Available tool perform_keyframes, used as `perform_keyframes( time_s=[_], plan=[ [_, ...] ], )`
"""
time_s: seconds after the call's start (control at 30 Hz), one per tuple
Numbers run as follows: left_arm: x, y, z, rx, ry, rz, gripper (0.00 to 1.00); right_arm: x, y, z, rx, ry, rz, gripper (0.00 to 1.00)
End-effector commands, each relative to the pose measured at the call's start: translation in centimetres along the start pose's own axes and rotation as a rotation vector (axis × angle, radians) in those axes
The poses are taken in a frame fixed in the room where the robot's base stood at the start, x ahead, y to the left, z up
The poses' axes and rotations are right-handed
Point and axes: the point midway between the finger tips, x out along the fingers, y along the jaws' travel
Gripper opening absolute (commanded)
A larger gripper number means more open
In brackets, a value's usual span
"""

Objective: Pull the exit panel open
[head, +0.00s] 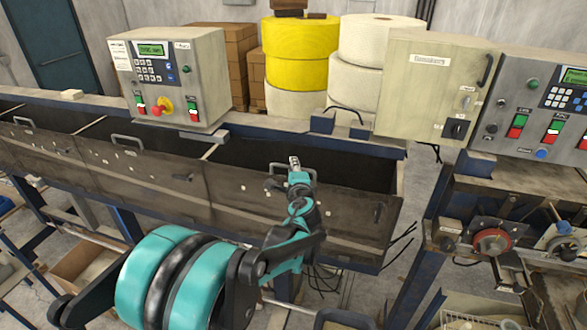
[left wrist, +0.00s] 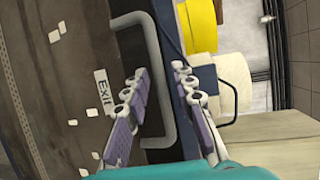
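The exit panel (head: 330,222) is the worn brown front panel at the right end of the long trough, with a dark opening behind its top edge. A white "Exit" label (left wrist: 104,92) shows on it in the left wrist view. Its grey U-shaped handle (head: 277,168) sits near the top edge and also shows in the left wrist view (left wrist: 166,125). My left gripper (head: 294,163) is at the handle. In the left wrist view its fingers (left wrist: 158,78) are apart, one on each side of the handle's bar; contact is unclear. My right gripper is not in view.
A control box (head: 168,75) and a beige cabinet (head: 432,85) stand on the rear rail. Yellow rolls (head: 300,55) and white rolls (head: 375,45) are behind. Machinery with knobs (head: 492,242) stands at the right. Cables hang beside the panel's right end.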

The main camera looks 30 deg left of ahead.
Motion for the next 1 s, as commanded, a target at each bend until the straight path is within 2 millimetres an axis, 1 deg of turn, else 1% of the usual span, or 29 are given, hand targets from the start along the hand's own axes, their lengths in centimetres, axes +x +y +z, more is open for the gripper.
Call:
perform_keyframes(
  time_s=[0.03,0.07,0.37,0.47,0.53,0.67,0.77,0.9,1.0],
  plan=[
    [0.0,0.0,0.0,0.0,0.0,0.0,0.07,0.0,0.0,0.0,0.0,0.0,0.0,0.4],
    [0.0,0.0,0.0,0.0,0.0,0.0,0.0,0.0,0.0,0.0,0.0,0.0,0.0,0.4],
    [-0.2,0.1,0.1,-0.003,0.0,-0.004,0.0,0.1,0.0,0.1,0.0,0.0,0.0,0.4],
    [-0.8,0.4,0.3,-0.008,0.0,-0.019,0.0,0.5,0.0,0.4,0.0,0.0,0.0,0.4],
    [-1.6,0.7,0.6,-0.016,-0.001,-0.039,0.0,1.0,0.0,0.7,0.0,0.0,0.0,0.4],
    [-3.8,1.7,1.5,-0.039,-0.001,-0.098,0.0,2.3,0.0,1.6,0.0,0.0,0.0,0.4],
    [-6.2,2.9,2.5,-0.065,0.0,-0.163,0.0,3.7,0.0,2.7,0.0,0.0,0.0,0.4],
    [-9.8,5.0,3.9,-0.11,-0.001,-0.271,0.0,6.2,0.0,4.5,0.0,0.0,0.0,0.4],
    [-12.0,6.7,4.6,-0.142,-0.002,-0.349,0.0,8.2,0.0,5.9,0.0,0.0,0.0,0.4]
  ],
)
